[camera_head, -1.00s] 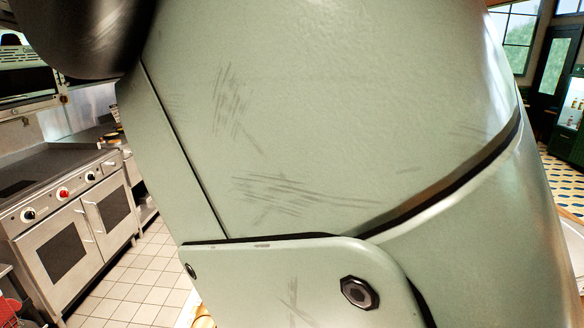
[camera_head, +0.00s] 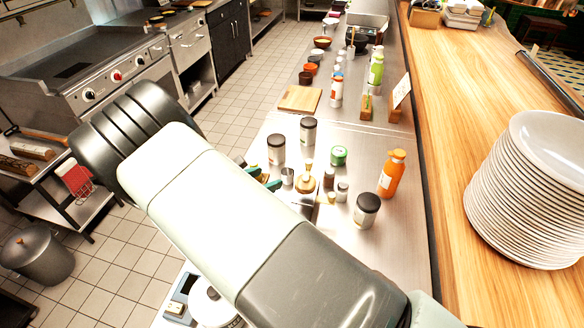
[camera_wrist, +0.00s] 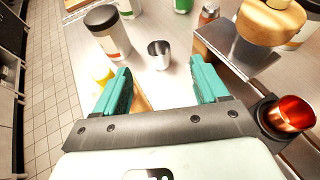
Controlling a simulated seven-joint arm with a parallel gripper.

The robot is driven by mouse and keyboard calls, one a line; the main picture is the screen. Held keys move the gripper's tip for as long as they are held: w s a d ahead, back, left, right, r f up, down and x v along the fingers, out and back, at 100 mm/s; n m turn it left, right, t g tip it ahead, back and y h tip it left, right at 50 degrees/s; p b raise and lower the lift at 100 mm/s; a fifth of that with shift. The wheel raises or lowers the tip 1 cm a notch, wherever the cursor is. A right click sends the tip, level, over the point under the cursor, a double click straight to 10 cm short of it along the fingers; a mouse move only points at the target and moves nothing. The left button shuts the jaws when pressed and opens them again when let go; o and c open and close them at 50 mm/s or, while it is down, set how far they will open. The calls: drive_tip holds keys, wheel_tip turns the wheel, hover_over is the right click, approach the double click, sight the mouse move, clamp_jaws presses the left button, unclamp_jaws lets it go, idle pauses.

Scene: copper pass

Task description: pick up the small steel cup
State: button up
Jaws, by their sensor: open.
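The small steel cup (camera_wrist: 159,55) stands upright on the steel counter, ahead of my gripper in the wrist view. In the head view the cup (camera_head: 288,176) is just right of my fingertips. My gripper (camera_wrist: 160,85) is open, with its teal fingers apart and nothing between them. The cup lies beyond the fingertips, roughly centred between them. My gripper (camera_head: 264,178) is partly hidden behind my pale arm in the head view.
A dark-lidded jar (camera_wrist: 107,30) stands left of the cup. A wooden-knobbed metal piece (camera_wrist: 240,48) stands close on its right. A copper cup (camera_wrist: 290,115) is beside my right finger. An orange bottle (camera_head: 391,174) and stacked plates (camera_head: 525,190) are farther right.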

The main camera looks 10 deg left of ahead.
sight(283, 176)
wheel_tip(283, 176, down, 3)
drive_tip(key=shift+f, duration=0.1)
drive_tip(key=shift+w+d+f, duration=0.1)
drive_tip(key=shift+w+f, duration=0.05)
drive_tip(key=shift+w, duration=0.1)
drive_tip(key=x, duration=0.4)
drive_tip(key=shift+w+d, duration=0.15)
drive_tip(key=shift+w, duration=0.15)
drive_tip(key=x, duration=0.3)
drive_tip(key=r+x, duration=0.1)
drive_tip(key=x, duration=0.1)
drive_tip(key=shift+w+f, duration=0.1)
drive_tip(key=shift+w, duration=0.4)
drive_tip(key=c, duration=1)
